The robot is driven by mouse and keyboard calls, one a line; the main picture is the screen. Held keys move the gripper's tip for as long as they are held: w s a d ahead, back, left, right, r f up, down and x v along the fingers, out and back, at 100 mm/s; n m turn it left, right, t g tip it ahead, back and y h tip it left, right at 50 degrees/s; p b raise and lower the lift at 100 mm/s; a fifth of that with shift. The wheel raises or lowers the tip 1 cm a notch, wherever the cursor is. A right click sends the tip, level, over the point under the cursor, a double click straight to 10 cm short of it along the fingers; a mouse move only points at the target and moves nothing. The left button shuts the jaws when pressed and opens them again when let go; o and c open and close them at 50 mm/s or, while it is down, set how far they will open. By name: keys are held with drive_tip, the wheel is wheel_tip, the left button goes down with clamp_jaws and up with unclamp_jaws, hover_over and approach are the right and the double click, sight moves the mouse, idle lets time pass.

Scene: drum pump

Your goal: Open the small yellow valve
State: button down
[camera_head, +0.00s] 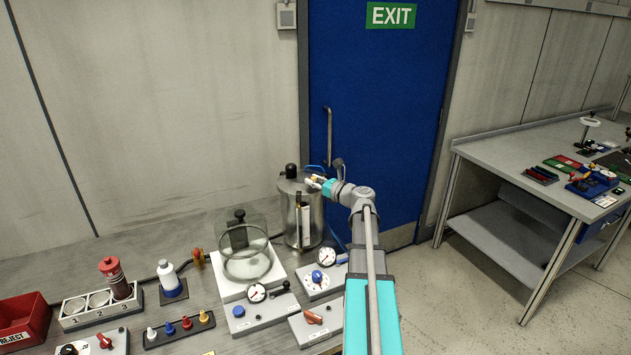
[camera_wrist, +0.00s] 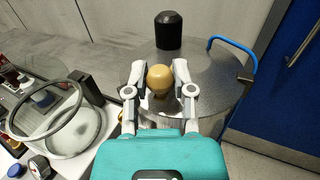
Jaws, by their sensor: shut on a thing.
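A round yellow-tan knob (camera_wrist: 160,79) stands on the lid of the steel drum (camera_head: 290,226), near the lid's middle in the wrist view. I take this knob to be the small yellow valve; its stem is mostly hidden below it. My gripper (camera_wrist: 161,78) has one finger on each side of the knob and is shut on it. In the head view my gripper (camera_head: 318,182) reaches in from the right over the drum's top, and the knob is too small there to read its turn.
A black cap (camera_wrist: 168,30) stands on the lid beyond the knob. A blue hose (camera_wrist: 232,48) curves at the lid's right. A glass chamber (camera_head: 246,256), gauges and switch boxes stand left and in front of the drum. The blue exit door (camera_head: 376,110) is behind.

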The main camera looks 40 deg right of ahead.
drive_tip(key=shift+a+m+h, duration=0.1)
drive_tip(key=shift+m+h, duration=0.2)
drive_tip(key=shift+h, duration=0.1)
drive_tip(key=shift+c, duration=2.3)
unclamp_jaws()
drive_tip(key=shift+s, duration=0.1)
drive_tip(key=s+d, duration=0.1)
drive_tip(key=s, duration=1)
drive_tip(key=shift+s+d, duration=0.3)
